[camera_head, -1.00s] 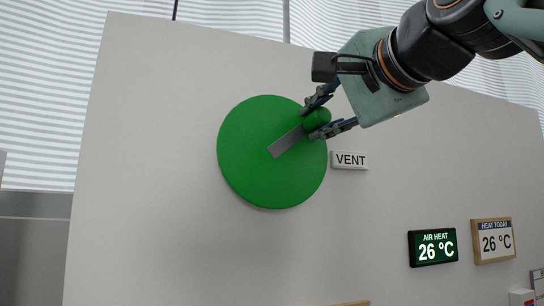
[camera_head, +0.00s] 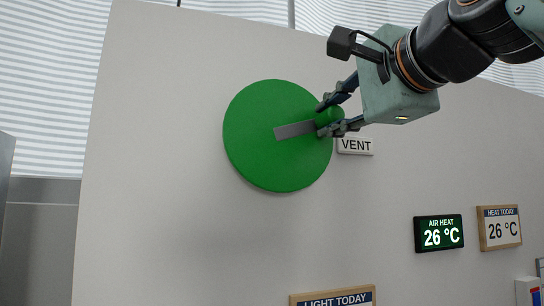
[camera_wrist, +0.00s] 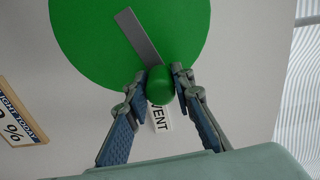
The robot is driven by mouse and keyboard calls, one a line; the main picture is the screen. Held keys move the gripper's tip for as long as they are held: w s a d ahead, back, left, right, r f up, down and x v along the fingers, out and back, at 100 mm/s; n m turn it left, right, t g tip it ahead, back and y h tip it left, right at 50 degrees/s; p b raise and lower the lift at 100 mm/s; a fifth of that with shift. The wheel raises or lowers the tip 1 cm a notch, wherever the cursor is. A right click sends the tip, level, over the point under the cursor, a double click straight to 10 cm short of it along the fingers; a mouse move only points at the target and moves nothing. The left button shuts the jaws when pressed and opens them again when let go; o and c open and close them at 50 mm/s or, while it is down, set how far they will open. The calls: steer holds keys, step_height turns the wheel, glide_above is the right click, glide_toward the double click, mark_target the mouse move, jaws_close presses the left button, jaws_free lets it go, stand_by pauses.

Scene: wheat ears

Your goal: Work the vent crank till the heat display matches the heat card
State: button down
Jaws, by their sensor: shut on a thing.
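The vent crank is a green disc (camera_head: 262,150) on the pale wall panel, with a grey arm (camera_head: 294,130) ending in a green knob (camera_head: 328,118). The grey arm points right and slightly up in the head view. My gripper (camera_head: 328,118) is shut on the green knob, which also shows between the fingers in the wrist view (camera_wrist: 160,86). The air heat display (camera_head: 439,233) is a dark box with a green screen reading 26 °C. The heat card (camera_head: 499,228), wood-framed and headed HEAT TODAY, reads 26 °C.
A VENT label (camera_head: 355,146) sits just right of the disc, close under my gripper. A LIGHT TODAY card (camera_head: 333,298) shows at the bottom edge. A white and red item (camera_head: 528,292) is at the lower right. The panel left of the disc is bare.

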steer(key=c, duration=1.7)
jaws_free()
steer(key=shift+o, duration=0.2)
steer(key=v, duration=1.2)
